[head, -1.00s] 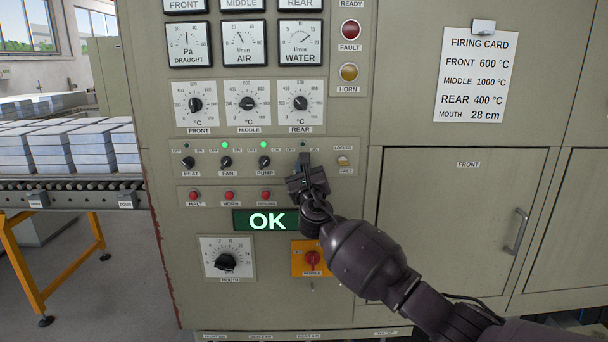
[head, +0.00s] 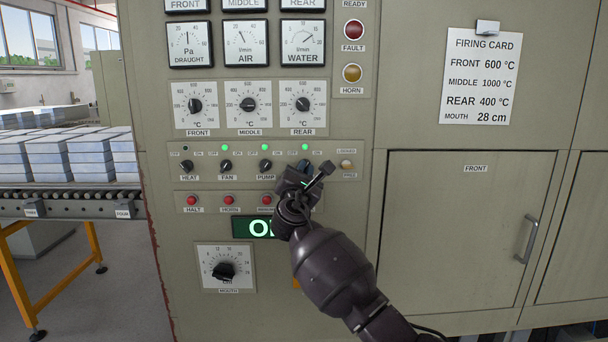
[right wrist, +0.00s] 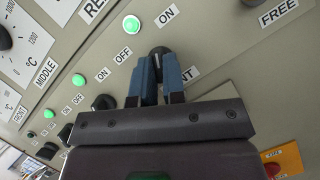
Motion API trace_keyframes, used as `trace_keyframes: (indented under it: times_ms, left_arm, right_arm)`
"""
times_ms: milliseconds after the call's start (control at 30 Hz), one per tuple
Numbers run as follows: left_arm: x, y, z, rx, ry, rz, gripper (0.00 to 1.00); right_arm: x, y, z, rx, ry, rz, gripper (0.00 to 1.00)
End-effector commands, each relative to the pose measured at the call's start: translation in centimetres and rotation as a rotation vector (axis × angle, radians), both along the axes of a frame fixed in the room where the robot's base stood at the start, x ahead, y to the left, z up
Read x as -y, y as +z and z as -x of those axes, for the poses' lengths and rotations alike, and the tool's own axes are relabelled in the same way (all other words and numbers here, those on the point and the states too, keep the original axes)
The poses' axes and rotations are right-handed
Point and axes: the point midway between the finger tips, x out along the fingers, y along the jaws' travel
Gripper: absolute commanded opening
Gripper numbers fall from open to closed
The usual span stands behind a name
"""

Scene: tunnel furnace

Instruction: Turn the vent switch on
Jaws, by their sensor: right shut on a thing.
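The vent switch is a dark knob (right wrist: 158,54) on the control panel, at the right end of the switch row. Its label is partly covered, with only "NT" showing in the right wrist view. My right gripper (right wrist: 157,75) is shut on this knob, its two blue fingers on either side. In the head view my right gripper (head: 307,178) hides the knob and is tilted to the right. The lamp above the switch (head: 305,147) is lit green, and it also shows lit in the right wrist view (right wrist: 132,24). My left gripper is not in view.
The heat (head: 187,167), fan (head: 226,166) and pump (head: 265,166) knobs stand in a row to the left; the heat lamp is dark. A small locked/free switch (head: 346,165) is to the right. Red buttons (head: 229,200) and a partly covered "OK" display (head: 252,228) lie below.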

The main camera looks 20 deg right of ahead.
Motion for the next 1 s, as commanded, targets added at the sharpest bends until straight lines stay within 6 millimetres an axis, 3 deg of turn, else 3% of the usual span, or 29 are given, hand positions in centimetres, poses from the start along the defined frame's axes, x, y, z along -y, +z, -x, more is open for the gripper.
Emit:
trace_keyframes:
  times_ms: [300, 767, 800, 967, 1000]
  left_arm:
    - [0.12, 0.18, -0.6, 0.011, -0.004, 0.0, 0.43]
    - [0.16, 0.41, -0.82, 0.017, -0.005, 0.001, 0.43]
    - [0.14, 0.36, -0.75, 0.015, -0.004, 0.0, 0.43]
    - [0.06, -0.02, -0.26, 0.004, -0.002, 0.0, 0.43]
    - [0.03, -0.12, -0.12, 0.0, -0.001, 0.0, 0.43]
  right_arm:
    - [-0.11, -0.17, -0.05, 0.024, 0.0, -0.095, 0.0]
    - [-0.1, -0.15, -0.04, 0.028, 0.0, -0.109, 0.0]
    - [-0.1, -0.15, -0.04, 0.028, 0.0, -0.109, 0.12]
    - [-0.09, -0.09, -0.04, 0.029, 0.0, -0.107, 0.36]
    - [-0.08, -0.08, -0.04, 0.029, 0.0, -0.107, 0.36]
